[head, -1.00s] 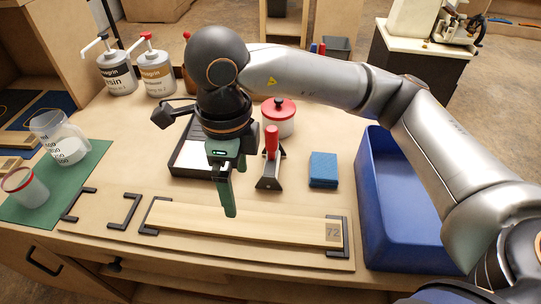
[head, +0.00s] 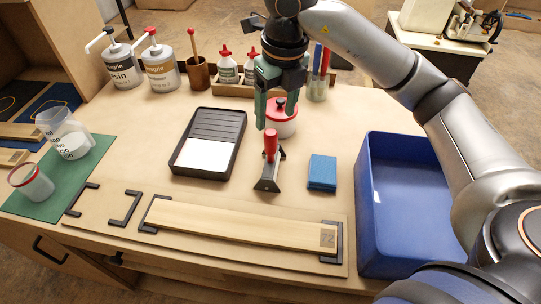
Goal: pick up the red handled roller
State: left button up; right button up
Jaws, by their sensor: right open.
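The red handled roller (head: 270,148) stands near the middle of the table, its red handle upright above a dark, wedge-shaped lower part. My right gripper (head: 276,122) comes down from above, just behind and over the handle. Its green fingers are open and empty, with a gap between them, and the handle top shows just below the fingertips. I cannot tell whether a finger touches the handle. My left gripper is not in view.
A black tray (head: 190,172) lies left of the roller, and a blue sponge (head: 322,171) lies to its right. A red-lidded pot (head: 284,125) stands close behind. A blue bin (head: 400,225) is at right. A wooden strip (head: 240,224) lies in front.

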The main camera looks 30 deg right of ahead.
aim_at(272, 135)
jog(key=f, duration=0.6)
jog(key=shift+w+a+f, duration=0.1)
jog(key=shift+w+a, duration=0.1)
jog(key=shift+w, duration=0.1)
jog(key=shift+w+f, duration=0.2)
jog(key=shift+f, duration=0.7)
jog(key=shift+w+f, duration=0.2)
jog(key=shift+f, duration=0.65)
jog(key=shift+w+f, duration=0.2)
jog(key=shift+f, duration=0.7)
jog(key=shift+c, duration=0.4)
grip_shut()
